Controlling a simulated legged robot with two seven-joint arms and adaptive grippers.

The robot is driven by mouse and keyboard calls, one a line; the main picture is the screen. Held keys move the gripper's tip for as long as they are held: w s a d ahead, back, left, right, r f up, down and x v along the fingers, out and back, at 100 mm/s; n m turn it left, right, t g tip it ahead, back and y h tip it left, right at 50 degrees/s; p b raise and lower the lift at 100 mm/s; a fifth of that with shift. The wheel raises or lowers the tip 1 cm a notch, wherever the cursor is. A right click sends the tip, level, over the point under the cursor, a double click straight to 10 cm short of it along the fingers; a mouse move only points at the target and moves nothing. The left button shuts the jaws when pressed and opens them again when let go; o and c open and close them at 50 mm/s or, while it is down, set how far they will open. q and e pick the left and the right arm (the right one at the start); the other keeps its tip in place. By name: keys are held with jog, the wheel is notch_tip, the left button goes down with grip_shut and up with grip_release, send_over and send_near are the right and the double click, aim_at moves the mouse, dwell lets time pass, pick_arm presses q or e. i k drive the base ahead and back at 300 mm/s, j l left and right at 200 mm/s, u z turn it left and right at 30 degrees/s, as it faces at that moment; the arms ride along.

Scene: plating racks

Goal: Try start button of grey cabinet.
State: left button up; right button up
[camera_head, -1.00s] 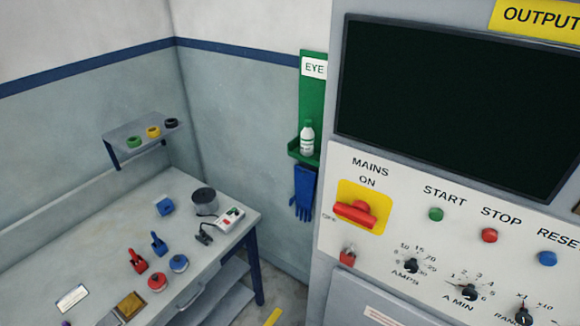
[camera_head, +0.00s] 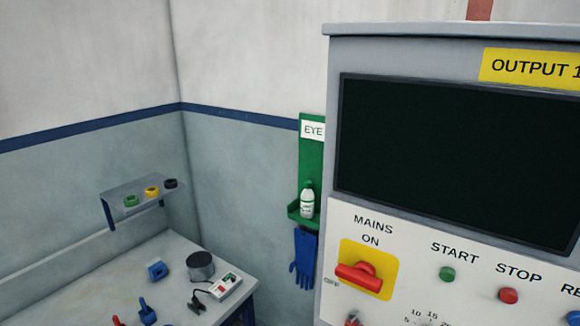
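The grey cabinet (camera_head: 420,43) stands at the right, with a dark screen (camera_head: 450,160) above a white control panel. The green start button (camera_head: 447,274) sits on that panel under the word START. The red stop button (camera_head: 508,295) is to its right, and a blue button (camera_head: 573,318) is partly cut off at the right edge. The red mains switch handle (camera_head: 360,277) lies across its yellow plate, left of the start button. The screen is dark and blank. Neither of my grippers shows in the head view.
A bench (camera_head: 140,275) at the lower left holds a grey pot (camera_head: 201,266), a small white box (camera_head: 225,287) with buttons, and blue and red items. A small shelf (camera_head: 122,190) with tape rolls hangs above. A green eyewash board (camera_head: 312,160) and blue gloves (camera_head: 304,258) hang beside the cabinet.

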aim_at(447, 274)
jog(key=l+z, duration=0.1)
jog(key=z, duration=0.65)
jog(key=l+z, duration=0.15)
jog(key=z, duration=0.25)
